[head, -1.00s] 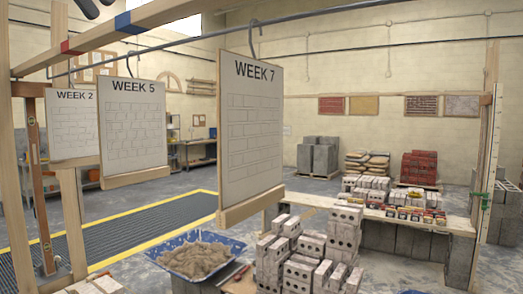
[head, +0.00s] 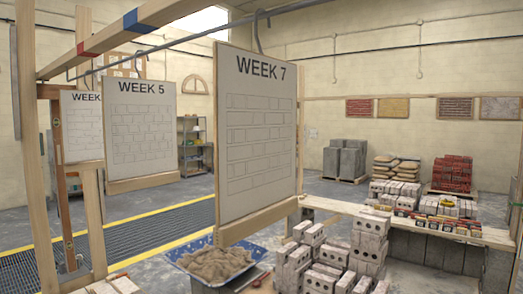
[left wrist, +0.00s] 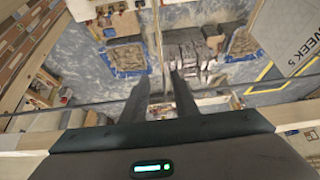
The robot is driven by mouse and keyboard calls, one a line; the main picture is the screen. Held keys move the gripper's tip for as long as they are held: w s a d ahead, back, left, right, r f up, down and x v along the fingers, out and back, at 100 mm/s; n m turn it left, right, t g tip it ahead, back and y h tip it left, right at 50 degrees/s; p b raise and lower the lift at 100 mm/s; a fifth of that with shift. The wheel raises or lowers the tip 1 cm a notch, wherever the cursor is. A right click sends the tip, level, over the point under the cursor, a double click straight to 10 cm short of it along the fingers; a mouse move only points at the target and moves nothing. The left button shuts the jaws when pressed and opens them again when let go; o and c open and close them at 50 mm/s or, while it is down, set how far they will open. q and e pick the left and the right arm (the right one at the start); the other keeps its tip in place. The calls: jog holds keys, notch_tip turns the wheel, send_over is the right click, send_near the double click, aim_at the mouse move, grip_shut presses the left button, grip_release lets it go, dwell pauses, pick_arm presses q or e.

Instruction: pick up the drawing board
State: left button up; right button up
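Three drawing boards hang by hooks from a metal rail in the head view. Each visible lower edge has a wooden strip. The WEEK 5 board (left wrist: 290,35) shows at the upper right of the left wrist view. My left gripper (left wrist: 160,80) has its two fingers apart with nothing visibly held between them; it is not in the head view. My right gripper is in neither view.
The rail (head: 200,38) and a wooden frame (head: 110,38) cross the upper left. A blue mortar tub (head: 213,262) stands below the WEEK 7 board, with stacked bricks (head: 320,265) beside it. A plank bench (head: 410,222) with bricks stands right.

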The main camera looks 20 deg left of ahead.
pick_arm(q)
jog(key=x, duration=0.3)
jog(key=shift+a, duration=0.1)
jog(key=b+x, duration=0.1)
jog(key=x, duration=0.8)
jog(key=shift+w, duration=0.25)
jog(key=shift+s, duration=0.15)
jog(key=p, duration=0.1)
send_over(263, 120)
jog(key=shift+f, duration=2.45)
jog(key=shift+s+a, duration=0.35)
jog(key=shift+s, duration=0.1)
jog(key=shift+s, duration=0.1)
